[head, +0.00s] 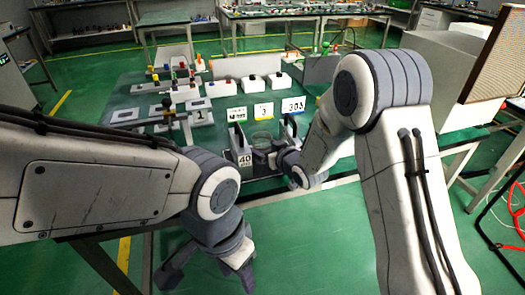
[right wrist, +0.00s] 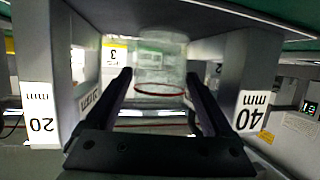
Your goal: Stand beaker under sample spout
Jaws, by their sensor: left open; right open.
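A clear glass beaker (head: 262,138) stands near the front edge of the green-topped table, beside a grey block labelled 40 (head: 245,160). In the right wrist view the beaker (right wrist: 160,62) shows a red ring and lies between and beyond the fingertips. My right gripper (head: 268,157) is open at the beaker, its fingers (right wrist: 159,78) on either side; I cannot tell whether they touch it. My left gripper (head: 208,266) is open and empty, low in front of the table. I cannot make out the sample spout for certain.
Grey uprights labelled 20 mm (right wrist: 38,122) and 40 mm (right wrist: 252,112) flank my right gripper closely. Number cards (head: 263,111), white switch boxes (head: 227,87) and small stands (head: 198,104) fill the table behind. The green floor in front (head: 320,240) is clear.

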